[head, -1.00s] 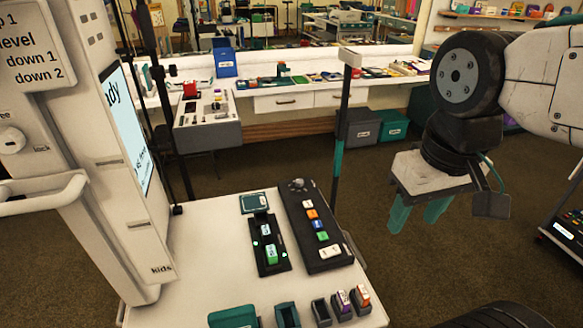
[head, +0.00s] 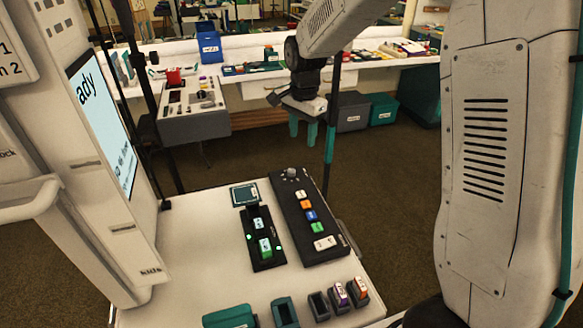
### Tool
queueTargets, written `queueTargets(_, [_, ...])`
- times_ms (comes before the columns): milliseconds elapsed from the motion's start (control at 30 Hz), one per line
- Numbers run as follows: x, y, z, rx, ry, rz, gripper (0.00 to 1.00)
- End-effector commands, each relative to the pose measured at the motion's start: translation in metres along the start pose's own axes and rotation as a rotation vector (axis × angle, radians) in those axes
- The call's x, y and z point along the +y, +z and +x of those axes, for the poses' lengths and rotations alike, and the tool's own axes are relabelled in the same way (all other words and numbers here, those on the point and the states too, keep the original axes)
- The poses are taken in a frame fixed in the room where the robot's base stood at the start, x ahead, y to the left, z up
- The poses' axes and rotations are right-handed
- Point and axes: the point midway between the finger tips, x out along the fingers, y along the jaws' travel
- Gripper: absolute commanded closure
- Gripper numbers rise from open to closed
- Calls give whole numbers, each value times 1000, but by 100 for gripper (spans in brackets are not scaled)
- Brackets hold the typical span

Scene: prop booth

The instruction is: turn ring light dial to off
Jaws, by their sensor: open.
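A grey round dial (head: 291,174) sits at the far end of a black control box (head: 325,246) on the white table. Several coloured buttons run down the box below it. The dial's markings are too small to read, and I cannot tell that it is the ring light's. My gripper (head: 303,141), with teal fingers pointing down, hangs beyond the dial, apart from it. Its fingers are open with nothing between them.
A black switch unit with green lights (head: 262,240) stands left of the box. A white kiosk (head: 60,150) rises at the left. A dark and teal pole (head: 331,150) stands close behind the table. Small holders (head: 318,304) line the front edge.

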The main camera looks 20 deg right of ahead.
Motion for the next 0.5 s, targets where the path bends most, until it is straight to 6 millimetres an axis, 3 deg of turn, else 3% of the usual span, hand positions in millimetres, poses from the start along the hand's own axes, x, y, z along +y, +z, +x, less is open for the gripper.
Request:
queueTargets(33, [-14, -6, 21, -4, 10, 50, 52])
queueTargets(200, [-48, -18, 69, -7, 19, 197, 52])
queueTargets(500, [-62, -22, 107, -8, 25, 272, 52])
